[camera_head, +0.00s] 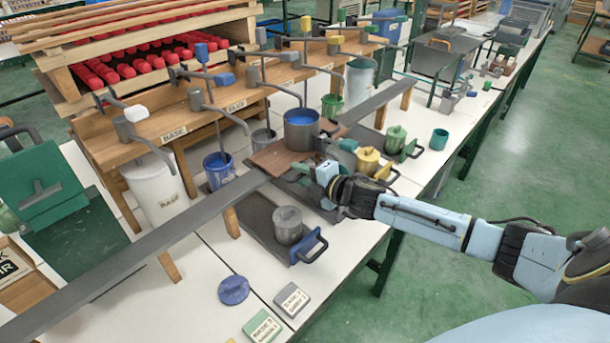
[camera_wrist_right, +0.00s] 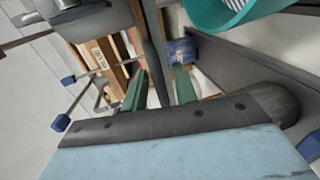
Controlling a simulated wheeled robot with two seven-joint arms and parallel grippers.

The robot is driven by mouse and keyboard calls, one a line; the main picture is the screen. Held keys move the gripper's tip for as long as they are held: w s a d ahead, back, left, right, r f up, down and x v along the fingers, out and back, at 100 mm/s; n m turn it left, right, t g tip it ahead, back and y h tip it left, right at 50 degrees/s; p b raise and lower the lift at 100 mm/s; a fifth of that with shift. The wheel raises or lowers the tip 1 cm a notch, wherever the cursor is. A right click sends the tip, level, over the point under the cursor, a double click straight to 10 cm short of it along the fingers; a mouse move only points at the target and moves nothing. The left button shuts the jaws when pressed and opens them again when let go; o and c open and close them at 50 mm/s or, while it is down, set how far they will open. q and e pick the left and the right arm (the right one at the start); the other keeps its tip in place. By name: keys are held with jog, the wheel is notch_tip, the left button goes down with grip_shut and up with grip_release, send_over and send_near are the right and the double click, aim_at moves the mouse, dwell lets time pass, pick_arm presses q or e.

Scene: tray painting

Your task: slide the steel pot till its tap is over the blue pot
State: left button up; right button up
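The steel pot (camera_head: 301,132), with blue paint inside, stands upright on a brown board (camera_head: 277,156) across the long grey rail (camera_head: 150,243). I cannot make out its tap. A blue pot (camera_head: 219,173) stands on the table left of it, behind the rail. My right gripper (camera_head: 322,172) is just in front of the board, to the right of the pot's base. In the right wrist view its green fingers (camera_wrist_right: 160,88) are apart with a grey bar between them; whether they touch the bar is unclear. My left gripper is out of view.
A lidded grey pot (camera_head: 288,225) stands on a dark tray in front of the rail. Lidded yellow (camera_head: 367,160) and green (camera_head: 396,138) pots are to the right. A white bucket (camera_head: 156,188) is at left. Wooden legs support the rail; mixers line the bench behind.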

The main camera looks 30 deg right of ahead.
jog(key=v, duration=1.3)
jog(key=shift+s+p, duration=0.15)
jog(key=shift+p, duration=0.3)
jog(key=s+a+f+m+g+h, duration=0.2)
jog(key=s+a+f+m+g, duration=0.2)
jog(key=s+a+m+g, duration=0.45)
jog(key=s+a+f+m+g+h, duration=0.2)
jog(key=s+a+f+m+g, duration=0.3)
jog(key=s+m, duration=0.75)
notch_tip(320, 180, down, 25)
jog(key=s+n, duration=0.2)
jog(key=s, duration=0.1)
jog(key=s+d+f, duration=0.2)
jog(key=s+f, duration=1.2)
jog(key=s, duration=0.2)
jog(key=shift+d, duration=0.2)
